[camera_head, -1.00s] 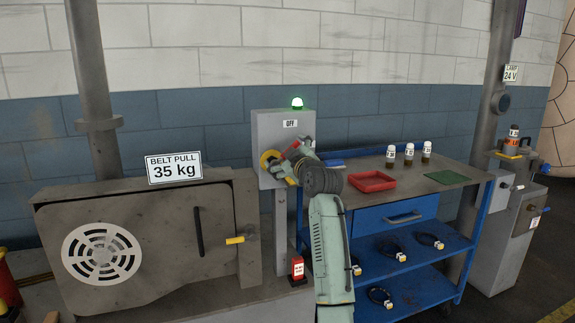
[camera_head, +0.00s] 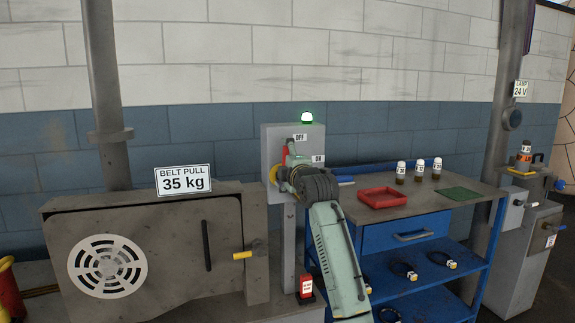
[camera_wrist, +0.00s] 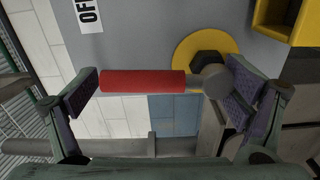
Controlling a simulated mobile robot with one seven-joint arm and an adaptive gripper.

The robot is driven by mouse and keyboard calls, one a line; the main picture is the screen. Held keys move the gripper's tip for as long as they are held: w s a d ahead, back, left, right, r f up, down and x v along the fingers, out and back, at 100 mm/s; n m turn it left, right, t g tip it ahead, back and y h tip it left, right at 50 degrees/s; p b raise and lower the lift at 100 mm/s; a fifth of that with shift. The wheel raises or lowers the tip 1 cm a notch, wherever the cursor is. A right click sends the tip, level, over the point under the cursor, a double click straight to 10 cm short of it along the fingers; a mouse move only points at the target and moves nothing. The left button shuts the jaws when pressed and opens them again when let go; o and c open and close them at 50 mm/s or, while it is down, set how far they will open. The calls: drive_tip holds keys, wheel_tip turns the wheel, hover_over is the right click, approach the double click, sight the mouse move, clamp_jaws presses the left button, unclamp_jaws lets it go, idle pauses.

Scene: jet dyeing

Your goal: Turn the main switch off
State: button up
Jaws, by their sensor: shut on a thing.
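The main switch is on a grey box (camera_head: 308,140), with an OFF label (camera_head: 300,137) at its top and an ON label (camera_head: 318,159) at its right. My gripper (camera_head: 290,160) is shut on the handle and partly hides the switch.
A machine (camera_head: 180,235) with a BELT PULL 35 kg sign stands at the left. A blue cart (camera_head: 378,238) with a red tray (camera_head: 381,197) and bottles stands close at the right.

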drive_tip(key=shift+a+n, duration=0.25)
drive_tip(key=shift+n, duration=0.15)
drive_tip(key=o, duration=1.4)
drive_tip(key=shift+c, duration=0.2)
drive_tip(key=shift+s, duration=0.1)
drive_tip(key=v, duration=1.2)
drive_tip(key=shift+a, duration=0.1)
